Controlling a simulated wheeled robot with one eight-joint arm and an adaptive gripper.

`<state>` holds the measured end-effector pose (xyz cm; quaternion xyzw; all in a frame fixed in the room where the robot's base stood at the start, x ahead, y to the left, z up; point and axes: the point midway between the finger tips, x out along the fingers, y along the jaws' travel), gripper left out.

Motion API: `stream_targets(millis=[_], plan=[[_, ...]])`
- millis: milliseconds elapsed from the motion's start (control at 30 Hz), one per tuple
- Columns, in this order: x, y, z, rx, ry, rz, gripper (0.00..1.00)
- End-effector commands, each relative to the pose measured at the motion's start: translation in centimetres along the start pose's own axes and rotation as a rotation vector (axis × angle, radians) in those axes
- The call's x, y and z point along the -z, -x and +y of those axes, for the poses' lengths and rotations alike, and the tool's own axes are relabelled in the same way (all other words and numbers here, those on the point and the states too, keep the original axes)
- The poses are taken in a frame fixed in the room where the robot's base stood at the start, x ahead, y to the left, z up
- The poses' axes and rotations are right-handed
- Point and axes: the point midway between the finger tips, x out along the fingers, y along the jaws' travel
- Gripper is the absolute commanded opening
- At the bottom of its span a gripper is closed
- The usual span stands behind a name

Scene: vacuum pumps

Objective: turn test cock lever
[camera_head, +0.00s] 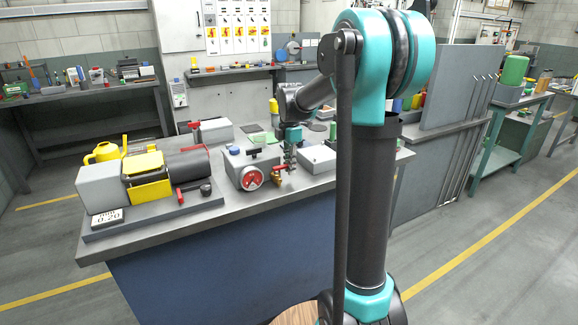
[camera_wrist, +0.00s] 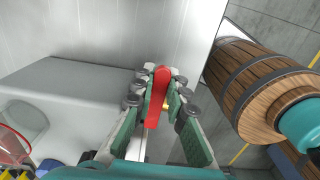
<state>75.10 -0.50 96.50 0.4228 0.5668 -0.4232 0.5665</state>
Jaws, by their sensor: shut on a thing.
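The red test cock lever (camera_wrist: 157,98) lies between the two green-padded fingers of my gripper (camera_wrist: 160,85) in the wrist view. The fingers are shut on it, and a bit of brass shows beside it. In the head view my gripper (camera_head: 291,150) reaches down over the bench. The brass test cock (camera_head: 277,174) shows just below it, beside the grey box with a red-rimmed gauge (camera_head: 251,178). The lever's grip is too small to make out in the head view.
A pump with a yellow guard (camera_head: 148,178) stands on the bench (camera_head: 225,222) at left. A grey box (camera_head: 318,159) is close to the right of the gripper. In the wrist view, a wooden barrel-like thing (camera_wrist: 255,85) shows at right.

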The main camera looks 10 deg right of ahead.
Motion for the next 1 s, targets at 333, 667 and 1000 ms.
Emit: stream_targets(millis=[333,667,1000], plan=[[0.0,0.0,0.1,-0.001,0.014,0.000,0.36],[0.0,0.3,0.1,-0.001,0.013,0.000,0.36],[0.0,1.5,0.1,-0.001,0.013,0.000,0.36]])
